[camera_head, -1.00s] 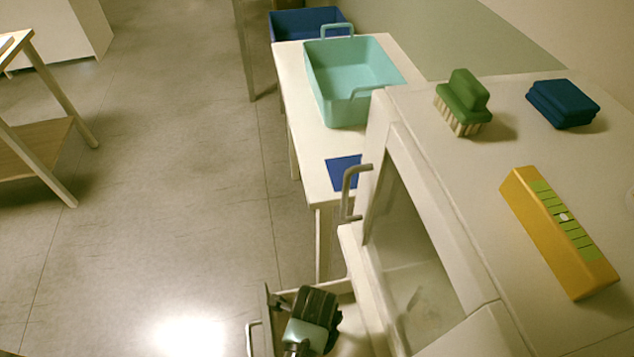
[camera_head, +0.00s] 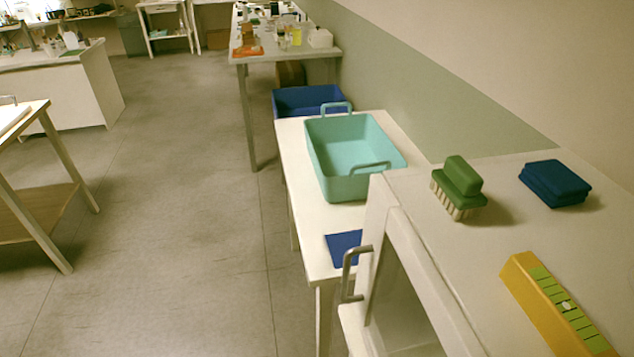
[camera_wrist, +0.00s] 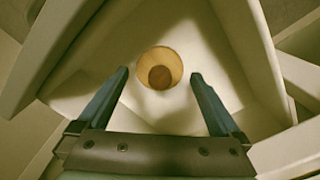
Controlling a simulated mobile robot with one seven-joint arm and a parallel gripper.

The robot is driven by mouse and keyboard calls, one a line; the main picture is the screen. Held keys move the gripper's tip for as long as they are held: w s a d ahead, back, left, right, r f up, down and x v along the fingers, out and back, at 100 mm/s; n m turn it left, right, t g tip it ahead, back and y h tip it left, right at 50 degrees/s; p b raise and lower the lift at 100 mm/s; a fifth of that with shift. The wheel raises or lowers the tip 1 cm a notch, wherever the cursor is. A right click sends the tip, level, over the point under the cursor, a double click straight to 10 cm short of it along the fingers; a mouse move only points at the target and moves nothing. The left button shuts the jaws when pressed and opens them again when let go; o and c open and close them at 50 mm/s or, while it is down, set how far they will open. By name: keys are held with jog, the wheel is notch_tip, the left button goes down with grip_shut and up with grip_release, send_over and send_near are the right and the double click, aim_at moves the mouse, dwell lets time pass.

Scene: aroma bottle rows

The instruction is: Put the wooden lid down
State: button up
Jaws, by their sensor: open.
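A round wooden lid (camera_wrist: 148,63), tan with a darker brown round part at its middle, lies on the pale floor of what looks like an open drawer (camera_wrist: 120,35) in the wrist view. My gripper (camera_wrist: 160,76) is open, its two fingers apart with the lid showing between and beyond their tips. The fingers do not appear to touch the lid. In the head view now, neither the lid nor my gripper shows.
Pale drawer walls stand close on both sides of my fingers. In the head view, a white cabinet (camera_head: 448,260) bears a green brush (camera_head: 459,187), folded blue cloths (camera_head: 555,183) and a yellow box (camera_head: 545,300). Beyond are a teal basin (camera_head: 352,160) and clear floor (camera_head: 180,200).

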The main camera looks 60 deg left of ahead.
notch_tip(320, 180, up, 10)
jog(key=p, duration=0.1)
dwell(0.7)
